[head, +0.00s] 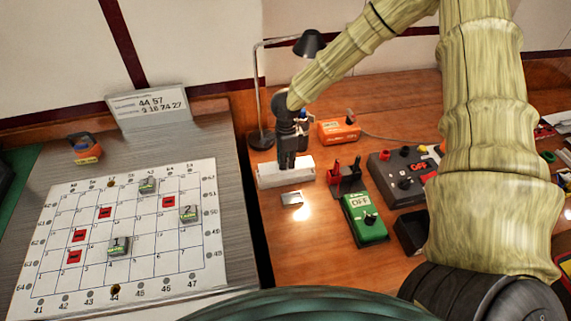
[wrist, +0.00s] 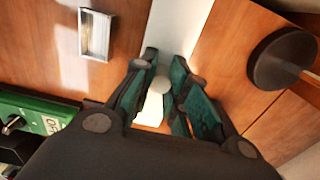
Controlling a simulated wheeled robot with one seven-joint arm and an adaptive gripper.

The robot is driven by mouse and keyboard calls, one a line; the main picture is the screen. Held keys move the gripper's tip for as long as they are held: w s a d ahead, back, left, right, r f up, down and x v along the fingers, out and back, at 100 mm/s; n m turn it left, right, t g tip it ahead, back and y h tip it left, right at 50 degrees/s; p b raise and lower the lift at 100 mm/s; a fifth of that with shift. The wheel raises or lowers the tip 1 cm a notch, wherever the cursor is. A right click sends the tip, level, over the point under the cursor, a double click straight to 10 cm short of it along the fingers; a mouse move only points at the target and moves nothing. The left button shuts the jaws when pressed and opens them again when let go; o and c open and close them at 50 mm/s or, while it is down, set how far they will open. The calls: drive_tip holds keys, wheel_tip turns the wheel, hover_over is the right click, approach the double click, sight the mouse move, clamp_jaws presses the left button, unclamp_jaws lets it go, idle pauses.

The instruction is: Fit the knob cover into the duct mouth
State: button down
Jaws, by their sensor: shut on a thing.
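My gripper (head: 287,163) points down at the white block on the wooden table, and in the wrist view (wrist: 165,68) its fingers are closed around a small pale piece (wrist: 153,106) with a rounded end, apparently the knob cover. The fingers hide part of this piece, and the head view does not show it clearly. The long white block (head: 273,180) lies under and behind the fingertips; it also shows in the wrist view (wrist: 180,28). A small silver hollow rectangular piece (head: 291,199) lies in front of it, apart from my gripper (wrist: 97,34). I cannot tell which is the duct mouth.
A black desk lamp (head: 308,43) stands behind left of my gripper. A red stand (head: 346,178), a green OFF box (head: 364,218), an orange box (head: 339,132) and a dark control box (head: 398,180) lie to the right. A grid board (head: 140,270) is at left.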

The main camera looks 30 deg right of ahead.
drive_tip(key=shift+w+f+p, duration=0.15)
drive_tip(key=shift+f+p, duration=0.5)
drive_tip(key=shift+f, duration=1.1)
drive_tip(key=shift+f, duration=0.15)
drive_tip(key=c, duration=1.4)
unclamp_jaws()
wheel_tip(320, 180, up, 12)
drive_tip(key=b, duration=0.2)
drive_tip(key=shift+b, duration=0.35)
